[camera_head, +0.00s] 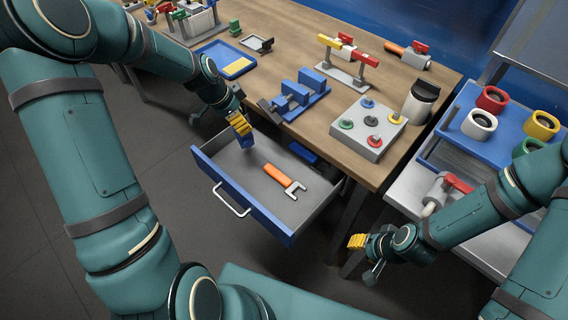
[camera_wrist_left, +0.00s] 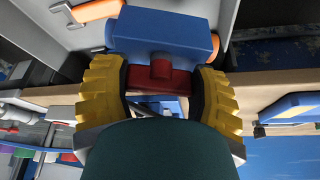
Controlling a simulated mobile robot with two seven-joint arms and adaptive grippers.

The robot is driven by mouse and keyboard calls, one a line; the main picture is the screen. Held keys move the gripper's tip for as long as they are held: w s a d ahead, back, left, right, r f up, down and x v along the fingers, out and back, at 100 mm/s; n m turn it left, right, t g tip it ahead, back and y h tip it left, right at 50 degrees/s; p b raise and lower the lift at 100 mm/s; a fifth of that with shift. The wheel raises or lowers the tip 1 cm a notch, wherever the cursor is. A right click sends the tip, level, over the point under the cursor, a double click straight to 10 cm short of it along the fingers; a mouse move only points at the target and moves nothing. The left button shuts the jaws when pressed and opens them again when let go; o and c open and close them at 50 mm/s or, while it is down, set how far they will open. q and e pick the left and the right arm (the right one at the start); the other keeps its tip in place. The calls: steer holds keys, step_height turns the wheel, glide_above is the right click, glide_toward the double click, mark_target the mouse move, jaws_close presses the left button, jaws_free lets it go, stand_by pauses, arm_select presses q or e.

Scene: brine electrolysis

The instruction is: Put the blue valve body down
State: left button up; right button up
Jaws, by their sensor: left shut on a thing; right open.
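The blue valve body (camera_wrist_left: 165,32) is between the yellow fingers of my left gripper (camera_wrist_left: 160,100), which is shut on it. A short red part (camera_wrist_left: 160,75) sits against the blue block, between the fingers. In the head view the blue valve body (camera_head: 247,142) hangs below my left gripper (camera_head: 240,125), over the left back part of the open drawer, mostly hidden by the fingers. My right gripper (camera_head: 358,241) is open and empty, low to the right of the drawer and away from the valve body.
On the workbench (camera_head: 300,45) stand a blue vise (camera_head: 297,97), a button box (camera_head: 367,128) and a dark-topped jar (camera_head: 420,101). A cart with coloured rings (camera_head: 492,99) is at right.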

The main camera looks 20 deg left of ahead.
arm_select(q)
steer(key=shift+a+f, duration=0.1)
steer(key=shift+a, duration=0.1)
step_height(320, 180, down, 10)
steer(key=shift+a+r+b, duration=0.1)
steer(key=shift+b, duration=1.05)
steer(key=o, duration=1.3)
